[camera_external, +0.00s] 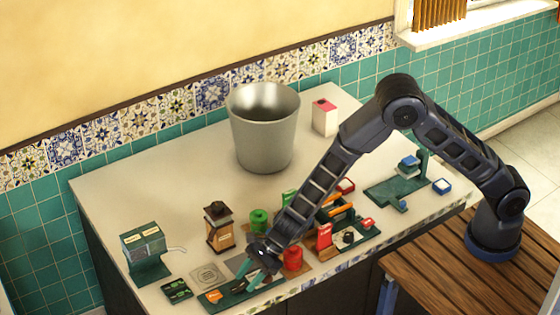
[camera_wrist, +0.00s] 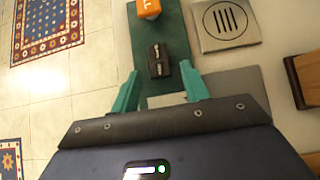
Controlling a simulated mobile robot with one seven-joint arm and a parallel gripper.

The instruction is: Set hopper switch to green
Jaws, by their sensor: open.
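My gripper (camera_wrist: 159,72) is open, with its two teal fingers apart on either side of a small black block (camera_wrist: 159,60). The block has two light marks and sits on a dark green plate (camera_wrist: 178,25). I cannot tell how high the fingers are above the plate or whether they touch the block. An orange cube with a pale mark (camera_wrist: 148,8) is at the far end of the plate. In the external view my gripper (camera_external: 249,281) is low over this plate at the counter's front. No part is clearly readable as the hopper switch.
A grey square drain plate (camera_external: 209,274) lies beside the green plate. A dark panel with green marks (camera_external: 176,290) is to the left. A brown grinder-like box (camera_external: 218,228), a red canister (camera_external: 292,258) and a large metal bucket (camera_external: 264,140) stand nearby.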

